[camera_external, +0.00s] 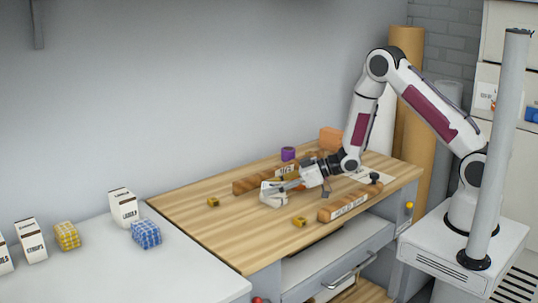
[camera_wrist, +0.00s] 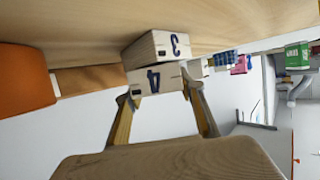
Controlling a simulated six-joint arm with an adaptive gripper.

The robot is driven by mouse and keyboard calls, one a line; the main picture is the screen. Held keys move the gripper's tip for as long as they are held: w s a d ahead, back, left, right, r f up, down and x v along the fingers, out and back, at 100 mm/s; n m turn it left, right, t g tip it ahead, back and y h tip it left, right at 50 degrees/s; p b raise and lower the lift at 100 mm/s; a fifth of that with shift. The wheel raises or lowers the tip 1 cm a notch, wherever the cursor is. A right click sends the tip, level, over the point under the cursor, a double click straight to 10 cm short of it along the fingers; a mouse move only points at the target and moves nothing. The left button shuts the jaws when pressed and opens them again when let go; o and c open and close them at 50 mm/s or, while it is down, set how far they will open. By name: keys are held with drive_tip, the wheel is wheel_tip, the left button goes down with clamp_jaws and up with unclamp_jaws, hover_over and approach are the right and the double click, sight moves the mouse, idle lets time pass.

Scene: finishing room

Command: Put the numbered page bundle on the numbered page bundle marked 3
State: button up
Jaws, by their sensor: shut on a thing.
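In the wrist view the picture is upside down, with the wooden table at the top. A pale page bundle marked 4 (camera_wrist: 155,78) is between the fingertips of my gripper (camera_wrist: 158,92), which is shut on it. The page bundle marked 3 (camera_wrist: 158,46) is on the table side of bundle 4, close against it and slightly turned; I cannot tell whether they touch. In the external view my gripper (camera_external: 283,187) reaches low over the table at the white bundles (camera_external: 271,195), which blend together there.
Wooden labelled bars lie behind (camera_external: 249,183) and in front (camera_external: 347,205) of my gripper on the table (camera_external: 190,220). The table's left part is mostly clear.

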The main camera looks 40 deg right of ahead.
drive_tip(key=shift+f, duration=0.1)
drive_tip(key=o, duration=1.1)
drive_tip(key=shift+o, duration=0.2)
drive_tip(key=shift+s+d+r, duration=0.15)
drive_tip(key=shift+r, duration=0.1)
drive_tip(key=v, duration=1.1)
drive_tip(key=shift+s+d, duration=0.2)
drive_tip(key=shift+s, duration=0.05)
drive_tip(key=shift+w+d+r, duration=0.1)
